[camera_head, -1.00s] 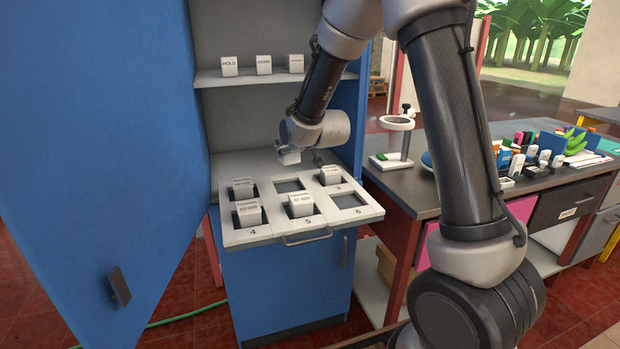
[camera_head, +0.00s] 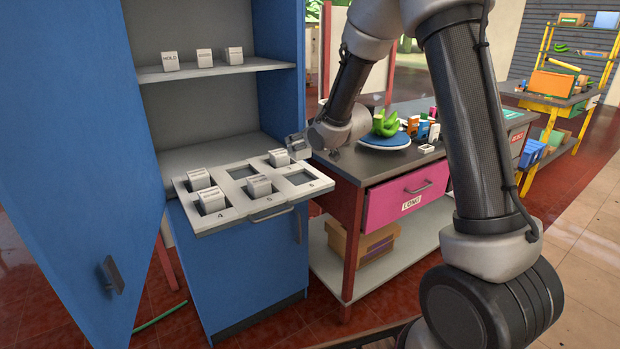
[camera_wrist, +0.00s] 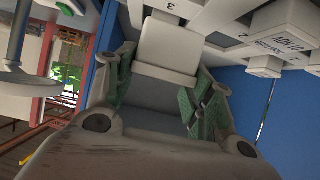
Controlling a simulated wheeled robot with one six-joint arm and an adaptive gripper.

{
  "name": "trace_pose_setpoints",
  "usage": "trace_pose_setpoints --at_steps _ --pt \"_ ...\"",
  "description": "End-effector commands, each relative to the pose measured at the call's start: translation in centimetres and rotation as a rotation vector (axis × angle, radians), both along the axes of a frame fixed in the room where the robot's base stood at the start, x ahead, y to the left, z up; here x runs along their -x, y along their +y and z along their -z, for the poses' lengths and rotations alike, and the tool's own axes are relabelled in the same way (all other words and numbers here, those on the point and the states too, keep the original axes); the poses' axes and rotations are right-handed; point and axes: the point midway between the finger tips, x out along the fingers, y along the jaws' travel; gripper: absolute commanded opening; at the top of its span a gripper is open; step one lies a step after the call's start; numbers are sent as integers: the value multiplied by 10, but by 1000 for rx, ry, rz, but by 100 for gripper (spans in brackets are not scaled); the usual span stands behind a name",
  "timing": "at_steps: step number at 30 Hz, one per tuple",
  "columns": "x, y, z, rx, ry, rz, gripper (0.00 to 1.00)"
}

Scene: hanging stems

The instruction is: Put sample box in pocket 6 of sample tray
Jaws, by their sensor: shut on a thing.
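The sample tray (camera_head: 214,222) is a white pull-out shelf with numbered pockets at the cabinet front. Pocket 6 (camera_head: 300,178), at its front right, looks empty. Pocket 2 (camera_head: 241,173) also looks empty. My gripper (camera_head: 299,149) is beyond the tray's back right corner, close to pocket 3. It is shut on the sample box, a pale box that shows between the green finger pads in the wrist view (camera_wrist: 167,46). In the head view the held box is small and partly hidden by the fingers.
Several boxes stand on the cabinet's upper shelf (camera_head: 215,69). The blue door (camera_head: 70,170) is open at left. A workbench (camera_head: 355,168) with a pink drawer adjoins at right.

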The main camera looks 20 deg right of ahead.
Motion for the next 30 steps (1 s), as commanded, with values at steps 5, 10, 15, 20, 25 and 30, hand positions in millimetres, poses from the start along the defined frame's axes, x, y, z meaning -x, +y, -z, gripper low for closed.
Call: trace_pose_setpoints --at_steps 5,10,15,20,25,30 --pt "1 -1 36 1 5 3 27" --pt "0 -1 50 0 3 3 27" --pt "1 -1 75 2 5 2 27" --pt "0 -1 84 1 1 3 27" --pt "0 -1 83 1 1 3 27" --pt "0 -1 86 1 1 3 64"
